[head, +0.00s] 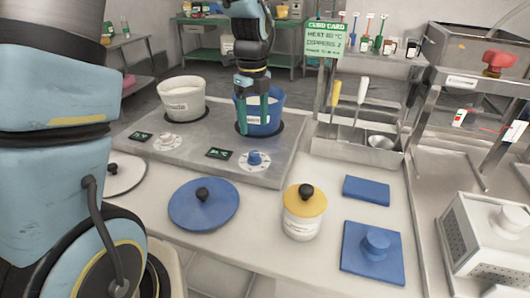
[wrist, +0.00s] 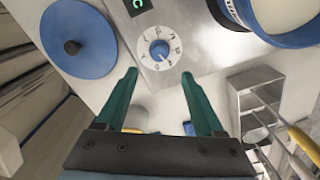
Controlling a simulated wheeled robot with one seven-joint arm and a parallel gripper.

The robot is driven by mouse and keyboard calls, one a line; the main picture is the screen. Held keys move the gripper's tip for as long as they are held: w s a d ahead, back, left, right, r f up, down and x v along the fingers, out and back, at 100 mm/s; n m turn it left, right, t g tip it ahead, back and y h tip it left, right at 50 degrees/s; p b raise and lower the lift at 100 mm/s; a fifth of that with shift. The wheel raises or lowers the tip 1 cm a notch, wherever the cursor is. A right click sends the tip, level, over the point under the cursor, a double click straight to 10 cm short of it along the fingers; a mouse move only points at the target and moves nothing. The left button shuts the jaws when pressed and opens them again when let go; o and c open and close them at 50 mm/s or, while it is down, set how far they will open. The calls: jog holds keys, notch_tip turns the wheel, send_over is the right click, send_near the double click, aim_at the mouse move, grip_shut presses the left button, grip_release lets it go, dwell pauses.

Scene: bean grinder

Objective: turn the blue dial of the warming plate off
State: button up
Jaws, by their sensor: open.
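The warming plate (head: 190,154) is a long grey metal slab with two dials. The blue dial (head: 254,158) sits at its front right, on a round white scale next to a small green display (head: 220,153). In the wrist view the blue dial (wrist: 159,50) lies just beyond the gap between my fingertips, apart from them. Its pointer angle is hard to read. My gripper (head: 252,120) has green fingers, points down and shows in front of the blue pot (head: 270,118). In the wrist view my gripper (wrist: 159,76) is open with nothing between its fingers.
A white pot (head: 182,100) stands at the plate's left, behind a white dial (head: 166,141). A blue lid (head: 203,204) and a yellow-lidded jar (head: 304,222) stand in front. A utensil rack (head: 357,153) is right of the plate. Bare counter shows between these.

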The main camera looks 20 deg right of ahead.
aim_at(254, 153)
notch_tip(254, 153, down, 10)
jog(key=shift+a+f+p, duration=0.1)
jog(key=shift+p, duration=0.8)
jog(key=shift+c, duration=0.2)
grip_shut()
